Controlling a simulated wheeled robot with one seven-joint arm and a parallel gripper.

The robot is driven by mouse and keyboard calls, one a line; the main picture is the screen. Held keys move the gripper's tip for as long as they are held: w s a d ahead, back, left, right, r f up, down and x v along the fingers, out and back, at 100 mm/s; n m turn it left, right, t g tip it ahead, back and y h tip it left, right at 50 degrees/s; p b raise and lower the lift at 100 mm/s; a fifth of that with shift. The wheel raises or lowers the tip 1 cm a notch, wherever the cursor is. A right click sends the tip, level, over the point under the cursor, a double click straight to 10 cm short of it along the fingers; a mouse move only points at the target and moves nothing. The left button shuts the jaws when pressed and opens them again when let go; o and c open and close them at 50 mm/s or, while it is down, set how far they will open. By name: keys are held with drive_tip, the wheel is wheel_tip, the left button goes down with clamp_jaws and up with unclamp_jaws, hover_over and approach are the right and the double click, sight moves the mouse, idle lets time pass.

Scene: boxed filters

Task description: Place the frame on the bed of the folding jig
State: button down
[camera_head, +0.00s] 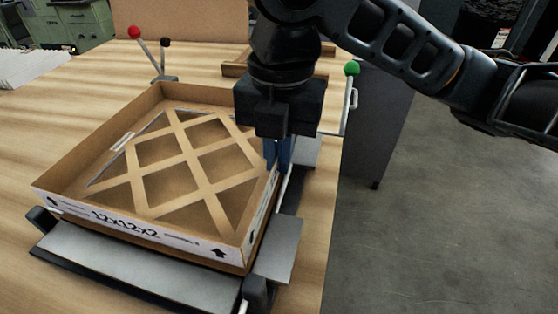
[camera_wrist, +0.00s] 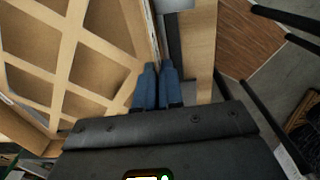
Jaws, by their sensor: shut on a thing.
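The cardboard frame (camera_head: 148,224), printed 12x12x2 on its front side, has a lattice of cardboard strips inside. It sits over the folding jig (camera_head: 130,272), a little askew to it; I cannot tell whether it lies flat on the bed. My gripper (camera_head: 277,165) is shut on the frame's right side wall, pointing down. In the wrist view my blue fingers (camera_wrist: 157,88) are close together at the wall of the frame (camera_wrist: 134,28), with the lattice to their left. The bed under the frame is hidden.
A lever with a red knob (camera_head: 134,32) and one with a black knob stand behind the frame. A lever with a green knob (camera_head: 351,69) stands at the right. More cardboard (camera_head: 236,66) lies behind my arm. The table's right edge is close by.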

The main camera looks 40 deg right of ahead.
drive_tip(key=shift+f, duration=1.2)
drive_tip(key=shift+f, duration=0.15)
drive_tip(key=c, duration=1.3)
unclamp_jaws()
drive_tip(key=shift+o, duration=0.2)
wheel_tip(320, 180, up, 12)
drive_tip(key=p, duration=0.1)
drive_tip(key=shift+r, duration=0.25)
drive_tip(key=shift+s+d, duration=0.15)
